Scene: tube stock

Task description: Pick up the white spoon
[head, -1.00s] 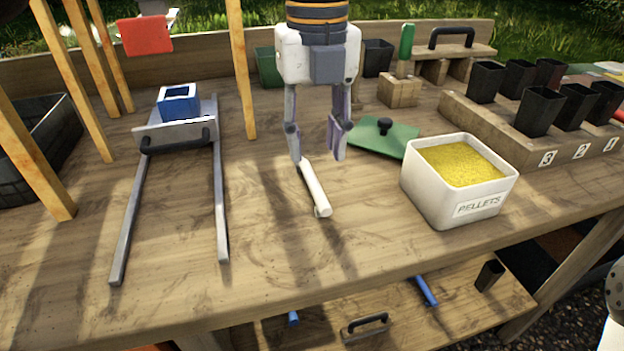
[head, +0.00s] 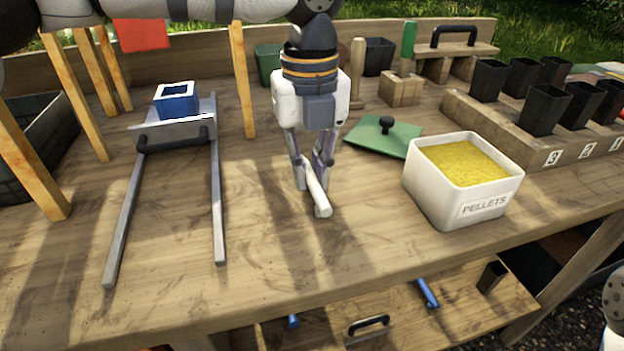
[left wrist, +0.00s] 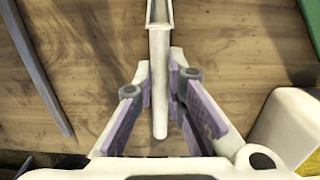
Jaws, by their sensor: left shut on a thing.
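The white spoon (head: 319,200) is a pale, slim piece in the middle of the bench, its near end pointing toward the bench's front edge. My left gripper (head: 311,183) is low over the bench, pointing down, with its fingers closed on the spoon's sides. In the left wrist view the spoon's handle (left wrist: 160,95) runs between the purple finger pads, and its hollow scoop end (left wrist: 159,12) is cut off at the top. I cannot tell whether the spoon still touches the bench. My right gripper is not in view.
A white box of yellow pellets (head: 421,190) stands right of the gripper. A green lid (head: 362,138) with a black knob lies behind it. Metal rails (head: 217,215) with a blue block (head: 178,105) are at left. Black pots (head: 545,112) stand at right.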

